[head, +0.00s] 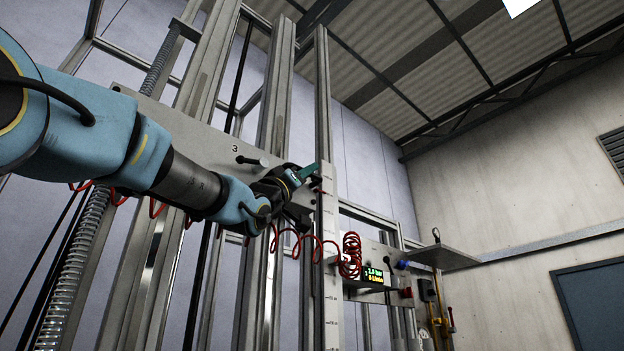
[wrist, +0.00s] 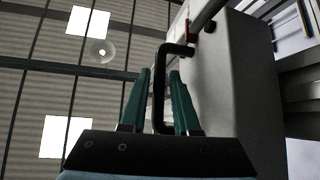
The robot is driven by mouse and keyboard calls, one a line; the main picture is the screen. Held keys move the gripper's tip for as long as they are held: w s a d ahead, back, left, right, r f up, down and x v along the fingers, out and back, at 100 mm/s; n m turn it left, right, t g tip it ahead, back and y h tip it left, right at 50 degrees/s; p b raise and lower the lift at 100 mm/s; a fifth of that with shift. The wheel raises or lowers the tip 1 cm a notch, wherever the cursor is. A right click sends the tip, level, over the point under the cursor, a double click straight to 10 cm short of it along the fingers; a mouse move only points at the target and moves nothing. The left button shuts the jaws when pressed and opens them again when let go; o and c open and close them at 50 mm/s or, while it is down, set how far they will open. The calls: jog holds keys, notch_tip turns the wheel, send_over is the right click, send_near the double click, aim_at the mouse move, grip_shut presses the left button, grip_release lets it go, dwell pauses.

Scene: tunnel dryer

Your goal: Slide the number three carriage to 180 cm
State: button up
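The number three carriage (head: 210,137) is a long grey plate marked "3" across the upright rails in the head view, with a black knob beside the number. My gripper (head: 310,172) is at the plate's right end, by the upright white scale (head: 331,275). The scale's figures are too small to read. A small red mark shows near the scale, level with my gripper. In the wrist view, a black bar handle (wrist: 158,95) stands between the two green fingers of my gripper (wrist: 160,75). Narrow gaps seem to show between bar and fingers, so they look open around it.
A coiled red hose (head: 350,256) hangs from the plate toward a lit display (head: 373,277) on the lower right. A grey shelf (head: 443,257) juts out beyond it. Vertical rails and a spring-like coil (head: 75,270) stand below and left of my arm.

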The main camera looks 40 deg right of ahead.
jog(key=b+v, duration=0.3)
jog(key=v, duration=0.4)
dwell(0.5)
